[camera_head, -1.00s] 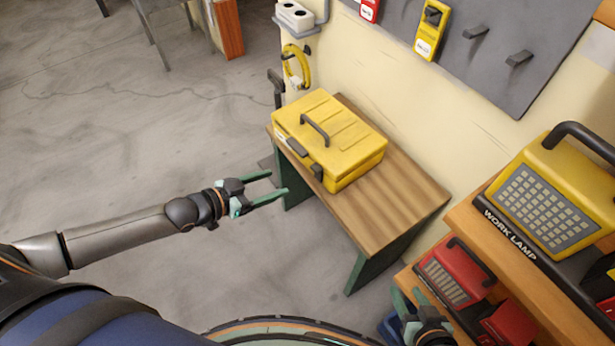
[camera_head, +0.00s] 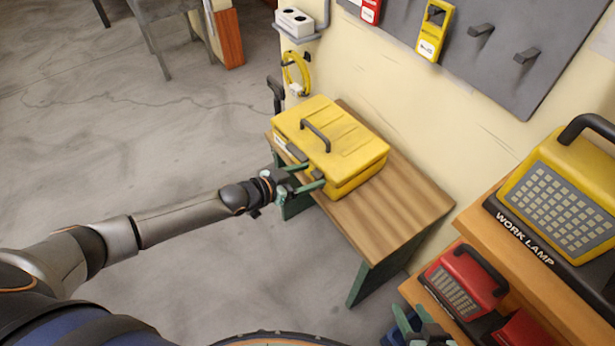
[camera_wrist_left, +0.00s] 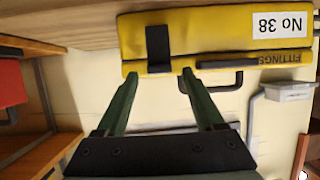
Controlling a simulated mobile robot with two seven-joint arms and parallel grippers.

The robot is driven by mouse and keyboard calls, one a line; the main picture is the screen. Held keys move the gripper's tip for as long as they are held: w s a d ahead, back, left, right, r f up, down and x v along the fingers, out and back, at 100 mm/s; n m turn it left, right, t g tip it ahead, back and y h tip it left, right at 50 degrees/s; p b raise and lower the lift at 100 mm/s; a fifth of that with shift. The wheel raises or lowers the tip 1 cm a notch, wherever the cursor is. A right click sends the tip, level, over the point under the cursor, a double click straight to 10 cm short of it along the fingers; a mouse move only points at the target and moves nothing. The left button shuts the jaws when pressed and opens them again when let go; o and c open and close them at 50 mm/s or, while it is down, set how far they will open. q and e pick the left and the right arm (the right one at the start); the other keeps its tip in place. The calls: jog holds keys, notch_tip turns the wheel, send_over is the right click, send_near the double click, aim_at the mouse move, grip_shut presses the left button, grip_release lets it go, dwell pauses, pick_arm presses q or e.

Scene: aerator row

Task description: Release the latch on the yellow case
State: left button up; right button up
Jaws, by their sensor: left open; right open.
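The yellow case (camera_head: 335,140) lies shut on the wooden bench, with a dark carry handle (camera_head: 316,134) on its lid. In the left wrist view its front appears upside down, with a "No 38" label. One dark latch (camera_wrist_left: 158,48) lies flat against that front. A second dark piece (camera_wrist_left: 240,63) lies along the lid edge, roughly edge-on. My left gripper (camera_head: 312,174) is open at the case front. Its fingertips point at the case, either side of the upright latch; whether they touch is unclear. My right gripper (camera_head: 418,318) is open at the bottom edge, partly cut off.
The bench (camera_head: 395,205) has bare wood right of the case. A yellow cable coil (camera_head: 297,72) hangs behind the case. The floor at left is open.

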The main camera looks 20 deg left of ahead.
pick_arm(q)
jog(key=shift+c, duration=0.3)
grip_shut()
dwell(0.3)
